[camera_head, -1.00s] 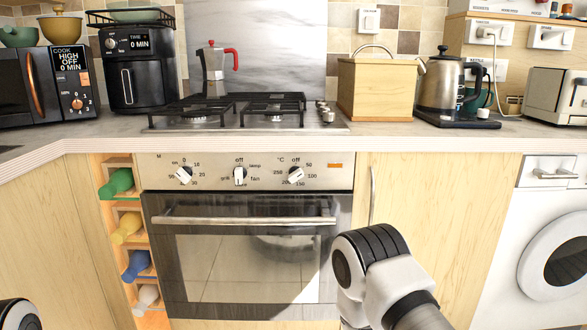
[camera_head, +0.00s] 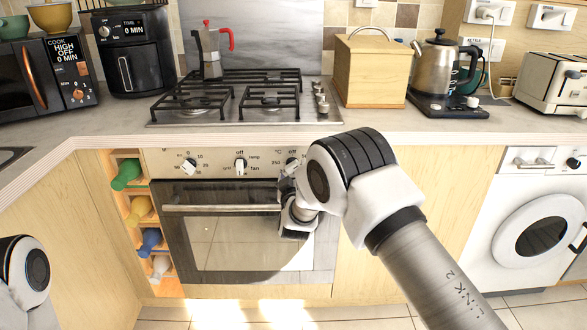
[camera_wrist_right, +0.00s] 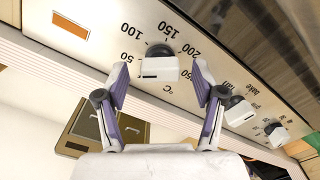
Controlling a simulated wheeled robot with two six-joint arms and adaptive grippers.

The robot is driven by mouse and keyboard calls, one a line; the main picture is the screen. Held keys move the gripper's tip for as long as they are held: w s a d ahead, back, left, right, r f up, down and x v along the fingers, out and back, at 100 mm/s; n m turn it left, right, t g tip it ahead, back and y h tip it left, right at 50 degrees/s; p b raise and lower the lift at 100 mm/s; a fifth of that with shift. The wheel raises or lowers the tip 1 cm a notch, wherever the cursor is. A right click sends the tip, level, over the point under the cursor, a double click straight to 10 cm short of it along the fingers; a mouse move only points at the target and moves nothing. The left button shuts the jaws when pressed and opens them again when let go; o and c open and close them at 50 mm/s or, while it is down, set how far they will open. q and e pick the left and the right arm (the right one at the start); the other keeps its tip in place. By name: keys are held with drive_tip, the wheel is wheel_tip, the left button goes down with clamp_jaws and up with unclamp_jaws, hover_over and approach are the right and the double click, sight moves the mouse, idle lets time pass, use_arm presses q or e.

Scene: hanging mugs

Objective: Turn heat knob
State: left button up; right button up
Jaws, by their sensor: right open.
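The heat knob (camera_wrist_right: 160,65), marked °C, has a white bar handle on a dark base and is the rightmost of three knobs on the oven panel in the head view (camera_head: 291,165). My right gripper (camera_wrist_right: 161,74) is open, with one finger on each side of the knob in the right wrist view. A gap shows between each finger and the knob, and no grip is visible. In the head view my right gripper (camera_head: 291,180) is at the panel, partly covering this knob. My left gripper is out of view; only a left arm link shows at the lower left.
The fan/lamp knob (camera_head: 240,166) and the left timer knob (camera_head: 188,167) sit on the same panel. The oven door handle (camera_head: 222,208) runs just below. The counter edge (camera_head: 230,140) overhangs above. A gas hob (camera_head: 240,95) stands on the counter.

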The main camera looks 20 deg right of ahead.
drive_tip(key=shift+x, duration=1.1)
drive_tip(key=shift+s, duration=0.1)
drive_tip(key=c, duration=1.1)
drive_tip(key=shift+c, duration=0.2)
drive_tip(key=shift+n, duration=0.4)
drive_tip(key=n+p, duration=0.1)
drive_tip(key=n, duration=0.3)
drive_tip(key=shift+r, duration=0.2)
drive_tip(key=n+p, duration=0.1)
drive_tip(key=n, duration=0.5)
drive_tip(key=shift+d, duration=0.1)
drive_tip(key=o, duration=1.1)
